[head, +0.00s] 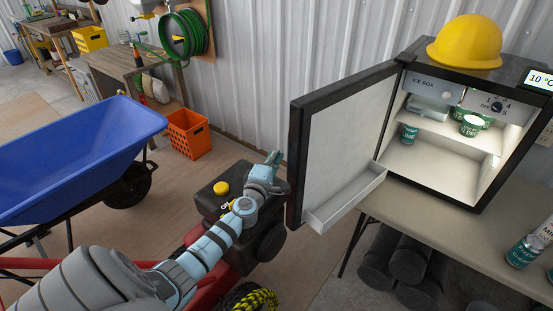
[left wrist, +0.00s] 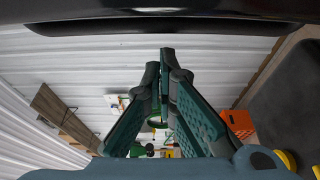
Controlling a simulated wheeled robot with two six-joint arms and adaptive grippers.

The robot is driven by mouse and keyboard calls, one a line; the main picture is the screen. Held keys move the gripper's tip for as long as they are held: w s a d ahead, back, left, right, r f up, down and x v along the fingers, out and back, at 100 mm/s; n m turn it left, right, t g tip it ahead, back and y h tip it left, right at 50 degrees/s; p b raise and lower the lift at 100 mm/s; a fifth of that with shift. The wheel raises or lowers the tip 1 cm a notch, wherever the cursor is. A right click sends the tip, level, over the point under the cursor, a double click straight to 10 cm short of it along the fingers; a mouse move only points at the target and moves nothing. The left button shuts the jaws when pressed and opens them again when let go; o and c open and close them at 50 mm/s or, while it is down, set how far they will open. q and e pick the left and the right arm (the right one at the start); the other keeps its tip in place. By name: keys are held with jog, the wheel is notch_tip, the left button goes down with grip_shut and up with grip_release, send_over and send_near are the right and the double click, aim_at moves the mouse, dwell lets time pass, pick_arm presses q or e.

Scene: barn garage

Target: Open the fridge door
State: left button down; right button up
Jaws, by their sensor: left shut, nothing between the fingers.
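The small black fridge (head: 420,162) stands on a table at the right of the head view. Its door (head: 338,135) is wide open and swung out to the left, showing the pale inner face and a door shelf (head: 346,200). The lit inside shows an ice box and several tubs. My left gripper (head: 274,158) is just left of the door's free edge, on its outer side, shut and empty. Whether it touches the door is not clear. In the left wrist view the fingers (left wrist: 165,62) are together, below a dark band across the top. My right gripper is not in view.
A yellow hard hat (head: 467,41) sits on the fridge. The table (head: 400,205) holds cans at the right. A blue wheelbarrow (head: 75,160) is at the left, an orange crate (head: 188,134) behind. A black machine with a yellow cap (head: 221,188) stands below my left arm.

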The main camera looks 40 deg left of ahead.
pick_arm(q)
jog(key=shift+s+d+r, duration=0.1)
jog(key=shift+d, duration=0.5)
jog(key=shift+d, duration=0.1)
